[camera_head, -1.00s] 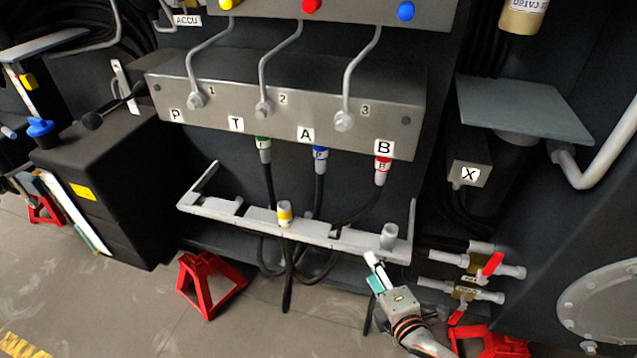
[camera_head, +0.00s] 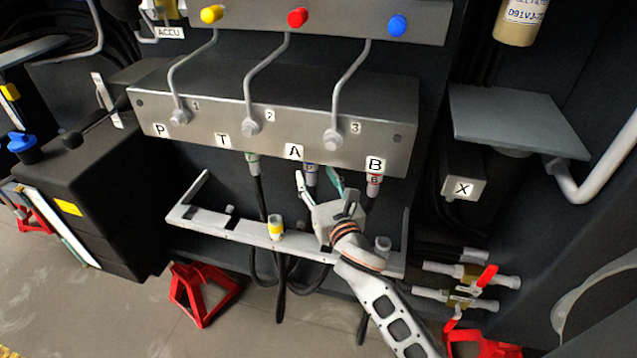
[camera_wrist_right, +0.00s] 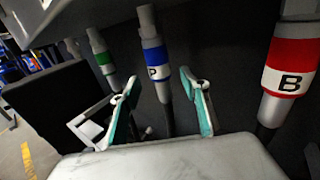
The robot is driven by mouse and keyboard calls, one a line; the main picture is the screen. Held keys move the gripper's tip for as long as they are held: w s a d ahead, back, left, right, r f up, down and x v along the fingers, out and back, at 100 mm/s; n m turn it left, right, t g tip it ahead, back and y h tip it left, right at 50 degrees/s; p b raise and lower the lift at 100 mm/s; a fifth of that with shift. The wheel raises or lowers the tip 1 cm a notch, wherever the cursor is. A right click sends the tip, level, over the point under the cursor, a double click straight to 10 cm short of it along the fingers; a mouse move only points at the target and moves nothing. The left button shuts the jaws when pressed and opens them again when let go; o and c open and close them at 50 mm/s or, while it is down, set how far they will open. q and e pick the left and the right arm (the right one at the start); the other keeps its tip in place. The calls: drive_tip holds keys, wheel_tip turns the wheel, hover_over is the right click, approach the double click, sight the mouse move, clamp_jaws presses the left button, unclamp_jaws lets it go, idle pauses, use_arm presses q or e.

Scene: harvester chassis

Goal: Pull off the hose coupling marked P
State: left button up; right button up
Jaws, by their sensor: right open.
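The hose coupling marked P has a blue band and hangs on its black hose under port A of the grey valve block (camera_head: 270,120). Its blue coupling (camera_head: 311,172) also shows in the wrist view (camera_wrist_right: 155,65), with the P label facing the camera. My right gripper (camera_head: 318,184) is open below the block, its teal-padded fingers (camera_wrist_right: 160,88) apart on either side of the blue coupling in the picture. I see no contact between pads and coupling; the depth gap is unclear. My left gripper is not in view.
A green-banded coupling (camera_head: 253,162) hangs under T and the red coupling marked B (camera_wrist_right: 291,67) under port B. A grey rack (camera_head: 200,218) below holds a yellow-banded coupling (camera_head: 276,228). Brass valves with red levers (camera_head: 486,276) are at the lower right.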

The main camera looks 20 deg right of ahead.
sight(313, 171)
drive_tip(key=w, duration=0.3)
drive_tip(key=shift+w, duration=0.35)
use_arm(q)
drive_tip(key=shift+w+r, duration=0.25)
use_arm(e)
drive_tip(key=shift+w, duration=0.6)
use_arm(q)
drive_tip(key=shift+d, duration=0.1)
use_arm(e)
clamp_jaws()
drive_tip(key=c, duration=0.9)
unclamp_jaws()
clamp_jaws()
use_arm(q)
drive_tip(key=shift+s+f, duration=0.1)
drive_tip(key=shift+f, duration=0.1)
use_arm(e)
drive_tip(key=shift+f, duration=0.1)
use_arm(q)
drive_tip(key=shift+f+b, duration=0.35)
drive_tip(key=shift+b, duration=0.05)
use_arm(e)
drive_tip(key=shift+f, duration=0.35)
